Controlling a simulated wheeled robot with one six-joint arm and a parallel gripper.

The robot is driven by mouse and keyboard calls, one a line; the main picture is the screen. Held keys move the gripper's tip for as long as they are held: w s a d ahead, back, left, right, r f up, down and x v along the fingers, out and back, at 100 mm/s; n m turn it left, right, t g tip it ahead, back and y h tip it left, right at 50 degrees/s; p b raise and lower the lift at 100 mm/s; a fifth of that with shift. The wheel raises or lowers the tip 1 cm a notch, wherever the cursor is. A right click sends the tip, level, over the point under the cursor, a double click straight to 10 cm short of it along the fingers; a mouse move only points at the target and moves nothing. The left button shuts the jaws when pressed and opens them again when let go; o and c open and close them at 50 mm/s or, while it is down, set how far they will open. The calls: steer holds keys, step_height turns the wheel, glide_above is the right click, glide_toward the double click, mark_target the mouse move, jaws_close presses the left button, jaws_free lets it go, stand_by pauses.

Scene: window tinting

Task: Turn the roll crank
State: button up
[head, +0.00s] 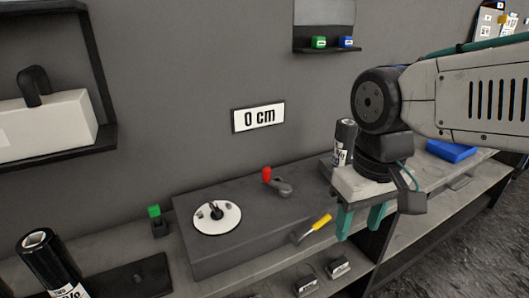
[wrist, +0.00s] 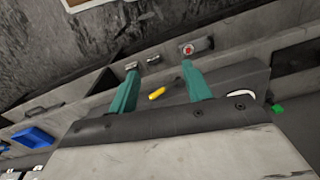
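The crank (head: 280,185), a short grey arm with an upright red knob, sits on top of the dark grey box (head: 235,258) in the head view. My gripper (head: 361,228) is to the right of the crank and apart from it, with its two teal fingers pointing down. The fingers are spread and hold nothing. In the wrist view my gripper (wrist: 160,66) also shows an open gap between its fingers. I cannot make out the crank in the wrist view.
A white dial (head: 217,217) and a yellow-handled tool (head: 315,227) are on the box. A black can (head: 344,142) stands behind my gripper. A wall sign (head: 258,117) reads "0 cm".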

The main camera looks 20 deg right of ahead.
steer(key=w+a+n+g, duration=0.1)
steer(key=w+a+n, duration=0.1)
steer(key=w, duration=1.1)
steer(key=n, duration=0.7)
glide_above(266, 168)
steer(key=f, duration=0.3)
steer(key=shift+w+t, duration=0.2)
steer(key=shift+t, duration=0.2)
steer(key=shift+s+f, duration=0.1)
steer(key=shift+s, duration=0.05)
steer(key=shift+f+n, duration=0.3)
steer(key=shift+f, duration=0.05)
step_height(266, 168, down, 7)
steer(key=shift+f, duration=0.1)
jaws_close()
